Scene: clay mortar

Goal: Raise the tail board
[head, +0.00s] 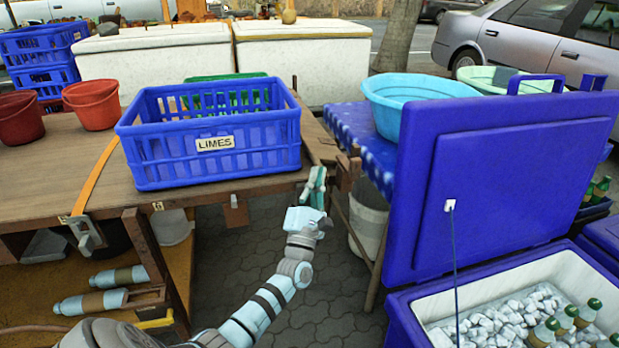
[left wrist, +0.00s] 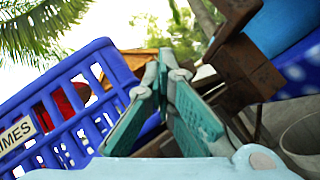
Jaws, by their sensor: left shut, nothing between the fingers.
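My left gripper (head: 316,182) is shut and empty, its teal fingers pointing up at the right front corner of the wooden cart bed (head: 60,165). A narrow brown board (head: 318,138) runs along the bed's right end beside the blue crate. It may be the tail board, but I cannot tell for sure. Dark wooden blocks (head: 347,170) stick out just right of the fingers. In the left wrist view the shut fingers (left wrist: 165,65) have brown wooden parts (left wrist: 243,62) to their upper right. I cannot tell whether they touch wood. My right gripper is out of view.
The blue LIMES crate (head: 160,155) stands left of the gripper. A blue cooler lid (head: 490,170) stands upright at right, over ice and bottles. A blue table (head: 350,128) with a light blue basin (head: 405,95) is behind. Paving (head: 330,290) is open below.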

